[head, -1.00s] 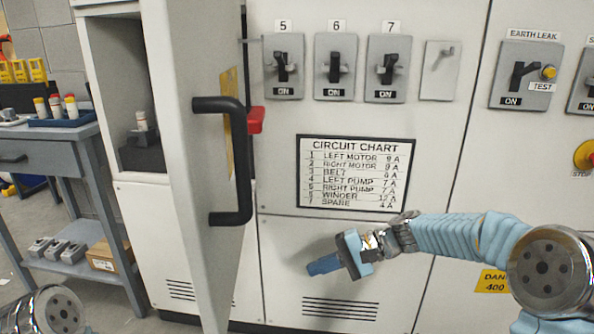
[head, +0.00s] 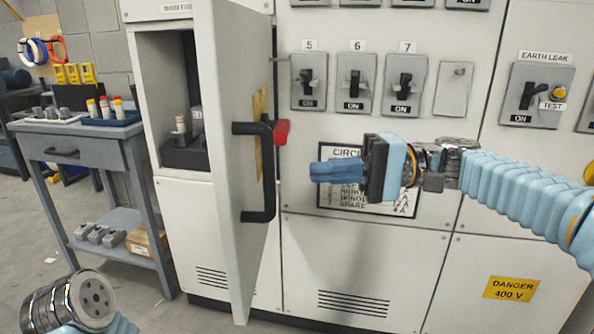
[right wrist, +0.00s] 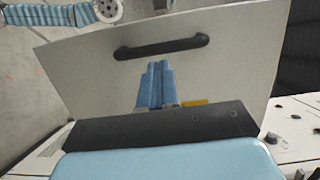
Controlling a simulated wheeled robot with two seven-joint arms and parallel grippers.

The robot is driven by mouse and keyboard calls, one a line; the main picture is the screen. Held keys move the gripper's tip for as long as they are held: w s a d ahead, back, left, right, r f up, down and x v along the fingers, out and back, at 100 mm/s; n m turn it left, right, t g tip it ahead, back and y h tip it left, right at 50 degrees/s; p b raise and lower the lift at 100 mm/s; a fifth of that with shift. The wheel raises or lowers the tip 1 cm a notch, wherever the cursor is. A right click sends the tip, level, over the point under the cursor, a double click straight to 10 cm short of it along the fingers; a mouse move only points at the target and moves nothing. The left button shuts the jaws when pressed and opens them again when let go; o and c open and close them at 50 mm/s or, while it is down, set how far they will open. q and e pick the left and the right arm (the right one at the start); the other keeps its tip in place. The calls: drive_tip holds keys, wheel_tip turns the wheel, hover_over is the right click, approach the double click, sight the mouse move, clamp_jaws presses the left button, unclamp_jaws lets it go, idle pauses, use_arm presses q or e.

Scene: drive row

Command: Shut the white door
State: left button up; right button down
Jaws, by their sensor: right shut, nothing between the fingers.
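The white door (head: 224,100) stands open, swung out from the cabinet toward me and seen nearly edge-on in the head view. It carries a black bar handle (head: 271,180) on its outer face and a red part (head: 282,131) beside it. My right gripper (head: 318,171) is shut and empty, pointing left toward the handle from its right, with a gap between. In the right wrist view the door (right wrist: 90,70) and handle (right wrist: 160,47) lie ahead of the closed fingertips (right wrist: 156,68). My left gripper is not in view; only part of my left arm shows at bottom left.
The open bay (head: 165,90) behind the door holds small items. Switches (head: 354,82) line the cabinet front, and the circuit chart (head: 345,205) is partly hidden behind my right gripper. A grey workbench (head: 88,150) with bottles stands at left. Floor is clear between bench and cabinet.

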sight(269, 143)
drive_tip(key=shift+s+a, duration=0.1)
drive_tip(key=shift+a, duration=2.35)
drive_tip(key=shift+a, duration=0.1)
